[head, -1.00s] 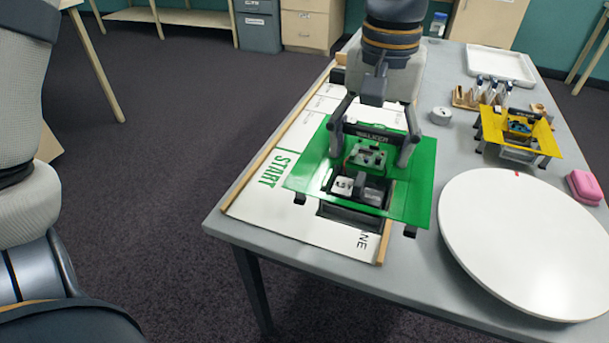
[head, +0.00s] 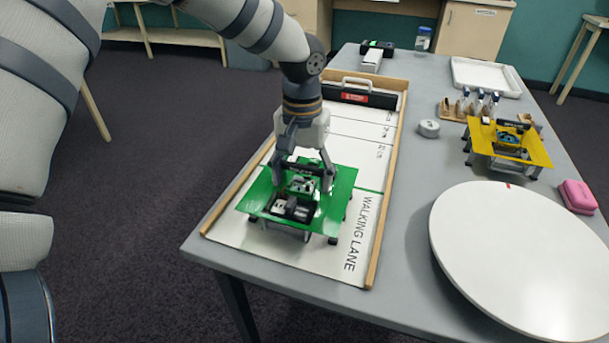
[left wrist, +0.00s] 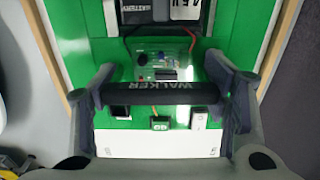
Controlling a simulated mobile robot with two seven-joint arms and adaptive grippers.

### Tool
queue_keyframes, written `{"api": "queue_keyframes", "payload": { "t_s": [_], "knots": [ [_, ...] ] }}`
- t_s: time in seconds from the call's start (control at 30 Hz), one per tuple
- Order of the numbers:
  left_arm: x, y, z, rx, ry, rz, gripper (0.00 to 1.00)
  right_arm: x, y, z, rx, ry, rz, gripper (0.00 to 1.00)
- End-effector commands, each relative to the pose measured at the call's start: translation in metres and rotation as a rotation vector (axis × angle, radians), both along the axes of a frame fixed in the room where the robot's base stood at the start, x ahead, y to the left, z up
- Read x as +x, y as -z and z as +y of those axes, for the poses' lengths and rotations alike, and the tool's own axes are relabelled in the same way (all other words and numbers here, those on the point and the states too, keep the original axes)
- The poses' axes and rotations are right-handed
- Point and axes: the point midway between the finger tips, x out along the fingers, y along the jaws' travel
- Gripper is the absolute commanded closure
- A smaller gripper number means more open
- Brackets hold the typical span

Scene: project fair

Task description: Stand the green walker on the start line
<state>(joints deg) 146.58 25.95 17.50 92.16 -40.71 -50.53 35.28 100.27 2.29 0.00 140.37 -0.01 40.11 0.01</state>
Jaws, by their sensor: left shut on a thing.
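The green walker (head: 338,205) is a green plate on dark legs with a board and battery on top. It is over the front part of the white walking lane (head: 335,262). My left gripper (head: 304,178) is shut on the walker's black handle bar, marked WALKER, which crosses the left wrist view (left wrist: 165,93). A short piece of the green start line (head: 370,190) shows just right of the plate; the walker hides the rest and the START word. The plate looks about level. I cannot tell whether the feet touch the lane. My right gripper is out of view.
Wooden rails (head: 384,200) edge the lane, and a black bar with a red label (head: 356,96) lies across its far end. A round white board (head: 520,250), a yellow walker (head: 530,150), a grey puck (head: 429,128) and a pink case (head: 578,196) stand to the right.

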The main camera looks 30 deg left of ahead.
Motion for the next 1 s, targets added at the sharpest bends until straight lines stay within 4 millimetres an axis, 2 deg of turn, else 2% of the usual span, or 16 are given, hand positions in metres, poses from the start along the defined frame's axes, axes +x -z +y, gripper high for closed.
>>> {"api": "queue_keyframes", "payload": {
  "t_s": [0.33, 0.37, 0.43, 0.47, 0.8, 0.87, 1.0],
  "knots": [
    [0.001, 0.004, 0.0, 0.0, 0.0, -0.005, 0.65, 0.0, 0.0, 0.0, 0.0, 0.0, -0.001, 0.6],
    [0.0, 0.005, 0.0, 0.0, 0.0, -0.004, 0.3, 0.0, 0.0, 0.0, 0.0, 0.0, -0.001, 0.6],
    [0.0, 0.005, 0.0, 0.0, 0.0, -0.003, 0.14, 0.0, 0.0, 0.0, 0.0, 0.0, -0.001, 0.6],
    [0.0, 0.005, 0.0, 0.0, 0.0, -0.003, 0.12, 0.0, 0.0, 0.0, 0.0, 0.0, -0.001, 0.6],
    [0.001, 0.002, -0.001, -0.001, 0.0, -0.004, 0.12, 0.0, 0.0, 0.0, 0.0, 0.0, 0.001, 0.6],
    [0.001, -0.008, 0.0, 0.001, 0.0, -0.007, 0.12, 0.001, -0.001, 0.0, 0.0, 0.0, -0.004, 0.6],
    [0.002, -0.047, 0.0, 0.002, -0.001, -0.013, 0.12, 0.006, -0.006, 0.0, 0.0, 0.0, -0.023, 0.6]
  ]
}}
